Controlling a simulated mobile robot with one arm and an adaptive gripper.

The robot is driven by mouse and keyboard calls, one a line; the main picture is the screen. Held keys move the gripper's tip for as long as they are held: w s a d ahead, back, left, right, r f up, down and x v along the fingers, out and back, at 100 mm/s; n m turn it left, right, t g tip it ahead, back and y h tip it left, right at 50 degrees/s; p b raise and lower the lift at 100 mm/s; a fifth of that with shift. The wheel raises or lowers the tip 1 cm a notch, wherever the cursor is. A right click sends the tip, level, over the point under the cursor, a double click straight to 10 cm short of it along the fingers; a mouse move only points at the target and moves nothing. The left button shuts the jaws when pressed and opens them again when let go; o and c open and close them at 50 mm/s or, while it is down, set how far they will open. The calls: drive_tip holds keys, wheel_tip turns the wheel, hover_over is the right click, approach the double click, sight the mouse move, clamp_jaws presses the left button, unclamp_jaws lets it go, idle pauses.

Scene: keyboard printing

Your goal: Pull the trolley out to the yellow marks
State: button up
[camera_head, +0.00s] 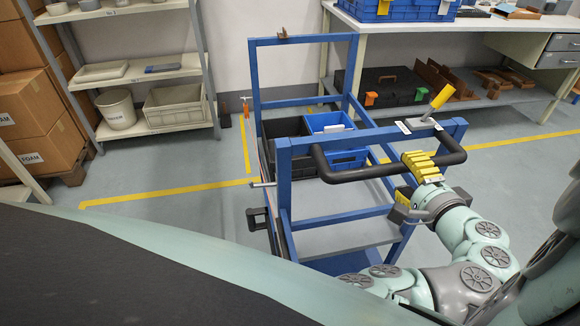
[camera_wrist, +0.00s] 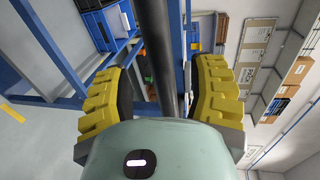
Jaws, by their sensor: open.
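The blue-framed trolley (camera_head: 285,190) stands in the middle of the head view. It has a black handlebar (camera_head: 350,173) at its near end. A lever with a yellow grip (camera_head: 441,97) sits on its top right corner. My gripper (camera_head: 418,163), with yellow fingers, is at the right part of the handlebar. In the wrist view the black bar (camera_wrist: 156,45) runs between the two open fingers, with gaps at both sides. Yellow floor lines (camera_head: 160,192) run left of the trolley, and another yellow line (camera_head: 530,139) lies to its right.
A black bin (camera_head: 283,128) and a blue bin (camera_head: 328,121) ride on the trolley. A grey shelf (camera_head: 135,76) and cardboard boxes (camera_head: 30,120) stand at the left. A workbench (camera_head: 475,24) stands behind at the right. Floor left of the trolley is clear.

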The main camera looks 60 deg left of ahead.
drive_tip(key=v, duration=0.9)
drive_tip(key=shift+d, duration=0.15)
drive_tip(key=shift+r, duration=0.1)
idle(0.6)
